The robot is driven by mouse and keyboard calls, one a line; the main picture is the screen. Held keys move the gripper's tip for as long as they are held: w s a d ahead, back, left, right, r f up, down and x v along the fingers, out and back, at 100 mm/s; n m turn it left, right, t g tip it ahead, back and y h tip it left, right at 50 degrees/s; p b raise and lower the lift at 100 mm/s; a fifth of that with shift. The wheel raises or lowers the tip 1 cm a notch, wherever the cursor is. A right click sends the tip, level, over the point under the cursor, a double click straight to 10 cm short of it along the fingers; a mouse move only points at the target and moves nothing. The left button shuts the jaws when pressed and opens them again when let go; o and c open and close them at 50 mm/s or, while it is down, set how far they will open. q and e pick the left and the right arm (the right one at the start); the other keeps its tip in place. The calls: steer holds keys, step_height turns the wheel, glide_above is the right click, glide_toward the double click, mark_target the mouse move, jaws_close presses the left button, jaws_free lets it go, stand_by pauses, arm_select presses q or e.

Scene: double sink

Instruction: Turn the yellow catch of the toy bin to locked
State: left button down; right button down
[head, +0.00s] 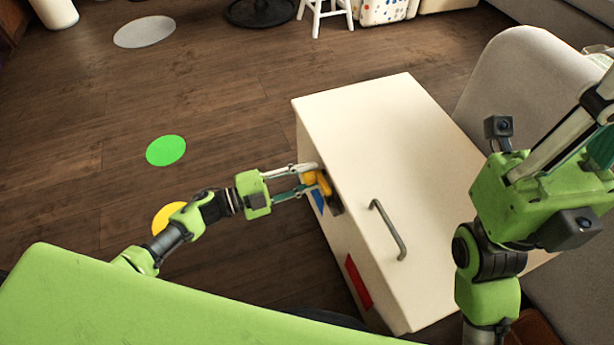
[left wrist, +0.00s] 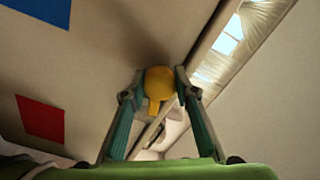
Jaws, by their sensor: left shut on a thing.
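The toy bin (head: 385,130) is a cream box with a grey bar handle (head: 388,229) on its lid. The yellow catch (head: 324,183) sits on its left side near the lid edge. A blue patch (head: 317,201) lies beside the catch and a red patch (head: 358,282) farther along that side. My left gripper (head: 311,178) is shut on the catch. In the left wrist view the catch (left wrist: 159,82) is a round knob with a short tab pointing down, between the two fingertips (left wrist: 158,85). My right gripper (head: 600,148) is partly in view at the right, away from the catch; its fingertips are cut off.
A grey sofa (head: 510,75) stands right of the bin. The wood floor left of the bin is clear, with flat green (head: 166,150), yellow (head: 165,216) and grey (head: 144,31) discs. A white stool (head: 325,12) stands at the back.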

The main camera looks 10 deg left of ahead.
arm_select(q)
steer(key=shift+f+m, duration=0.1)
steer(key=shift+m, duration=1.4)
steer(key=c, duration=1.6)
jaws_free()
steer(key=v, duration=1.2)
steer(key=shift+s, duration=0.1)
steer(key=shift+a, duration=0.1)
